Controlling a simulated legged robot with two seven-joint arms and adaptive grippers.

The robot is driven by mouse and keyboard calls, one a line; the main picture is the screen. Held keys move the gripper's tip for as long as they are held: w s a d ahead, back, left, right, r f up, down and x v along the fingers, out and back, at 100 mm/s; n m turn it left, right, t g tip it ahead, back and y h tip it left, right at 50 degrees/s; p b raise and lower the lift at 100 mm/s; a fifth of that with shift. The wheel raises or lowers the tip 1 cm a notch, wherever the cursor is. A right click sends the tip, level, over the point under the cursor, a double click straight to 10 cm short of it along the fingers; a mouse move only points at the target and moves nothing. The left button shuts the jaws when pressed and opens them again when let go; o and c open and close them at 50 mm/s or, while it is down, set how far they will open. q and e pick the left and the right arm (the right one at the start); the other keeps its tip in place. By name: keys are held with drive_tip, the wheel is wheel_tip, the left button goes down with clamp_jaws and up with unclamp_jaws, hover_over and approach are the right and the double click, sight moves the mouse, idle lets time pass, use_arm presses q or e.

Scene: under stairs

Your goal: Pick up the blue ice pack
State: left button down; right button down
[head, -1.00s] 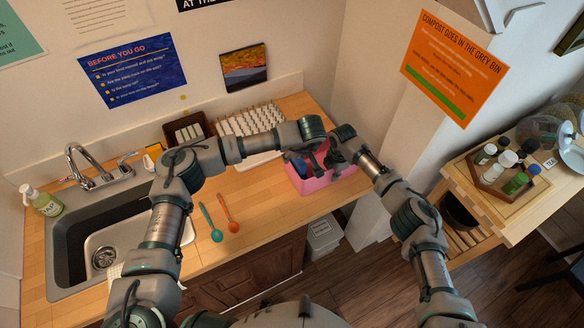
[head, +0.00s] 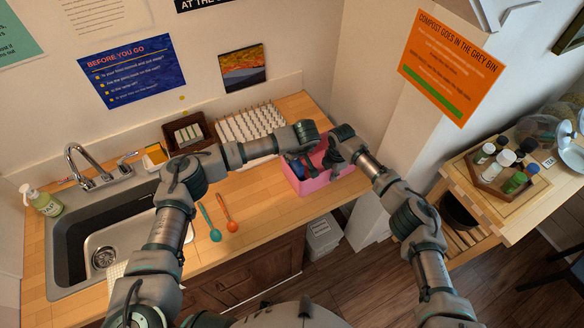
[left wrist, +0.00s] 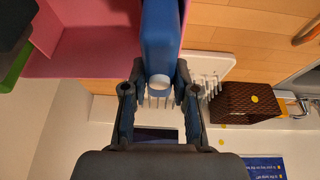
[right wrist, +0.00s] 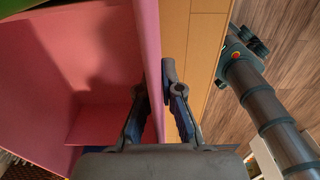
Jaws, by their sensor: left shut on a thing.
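The blue ice pack (left wrist: 160,40) is a flat blue block with a white cap, seen between the fingers of my left gripper (left wrist: 164,86) in the left wrist view. My left gripper is shut on its cap end. The pack is beside the wall of a pink bin (left wrist: 88,52). In the head view the pack is mostly hidden by my left gripper (head: 299,166) at the bin. My right gripper (head: 334,158) has its fingers on both sides of the pink bin's wall, which also shows in the right wrist view (right wrist: 100,50); it appears shut on that wall.
The bin stands at the counter's (head: 262,196) right end. A white drying rack (head: 250,122) and a brown box (head: 186,132) are behind. Teal (head: 213,232) and orange (head: 231,224) spoons lie in front. The sink (head: 110,240) is at left, a side table (head: 500,205) at right.

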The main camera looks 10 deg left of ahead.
use_arm(q)
drive_tip(key=shift+a+f, duration=0.15)
drive_tip(key=shift+f, duration=0.15)
use_arm(e)
drive_tip(key=shift+w+d+f, duration=0.15)
drive_tip(key=shift+d+f, duration=0.05)
drive_tip(key=shift+d, duration=0.7)
use_arm(q)
drive_tip(key=shift+r+y, duration=0.25)
drive_tip(key=shift+y, duration=0.05)
use_arm(e)
drive_tip(key=shift+d, duration=0.15)
use_arm(q)
wheel_tip(320, 180, up, 10)
drive_tip(key=shift+f, duration=0.1)
use_arm(e)
drive_tip(key=shift+a, duration=0.3)
use_arm(q)
drive_tip(key=shift+d, duration=0.2)
drive_tip(key=shift+d, duration=0.1)
use_arm(e)
drive_tip(key=c, duration=1.2)
unclamp_jaws()
drive_tip(key=shift+a, duration=0.1)
drive_tip(key=shift+c, duration=0.2)
wheel_tip(320, 180, up, 12)
